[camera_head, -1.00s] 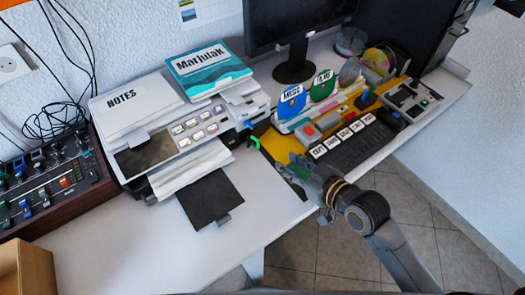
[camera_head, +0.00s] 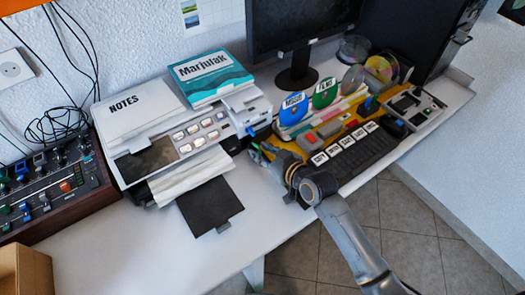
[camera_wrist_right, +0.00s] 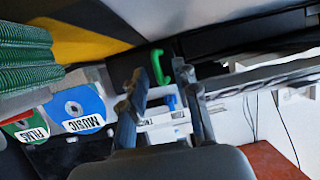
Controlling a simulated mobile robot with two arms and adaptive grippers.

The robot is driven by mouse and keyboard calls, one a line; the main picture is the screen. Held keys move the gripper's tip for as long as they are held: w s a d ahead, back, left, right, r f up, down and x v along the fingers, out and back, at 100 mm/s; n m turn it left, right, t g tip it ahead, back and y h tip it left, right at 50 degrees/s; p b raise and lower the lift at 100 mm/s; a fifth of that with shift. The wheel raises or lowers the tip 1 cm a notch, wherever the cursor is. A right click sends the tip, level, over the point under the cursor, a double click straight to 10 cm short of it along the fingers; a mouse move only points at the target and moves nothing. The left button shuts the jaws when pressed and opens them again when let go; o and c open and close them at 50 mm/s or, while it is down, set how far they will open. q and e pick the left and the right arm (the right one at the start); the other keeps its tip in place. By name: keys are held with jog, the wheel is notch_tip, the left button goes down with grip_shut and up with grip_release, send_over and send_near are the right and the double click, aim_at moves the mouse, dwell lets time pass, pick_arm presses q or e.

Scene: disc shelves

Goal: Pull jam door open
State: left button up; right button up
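The white printer (camera_head: 205,120) stands at the middle left of the desk. A green handle (camera_wrist_right: 157,66) shows in the right wrist view on the dark side of a body, just ahead of my fingertips. I cannot make out the jam door's outline. In the head view, my gripper mostly hides that spot. My right gripper (camera_head: 262,152) is at the printer's right side. In the right wrist view its two fingers (camera_wrist_right: 164,82) are apart with nothing clamped between them, and the handle shows past their tips. My left gripper is not in view.
A blue tab (camera_head: 251,130) sticks out by the printer's right side. A keyboard (camera_head: 352,156) and labelled discs (camera_head: 294,104) lie right of my gripper. A monitor (camera_head: 300,25) stands behind. A mixer (camera_head: 50,190) is at the left. The desk front is clear.

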grip_shut()
jog(key=shift+s+d+r+p, duration=0.15)
jog(key=shift+d+p, duration=0.2)
jog(key=shift+d, duration=0.45)
grip_release()
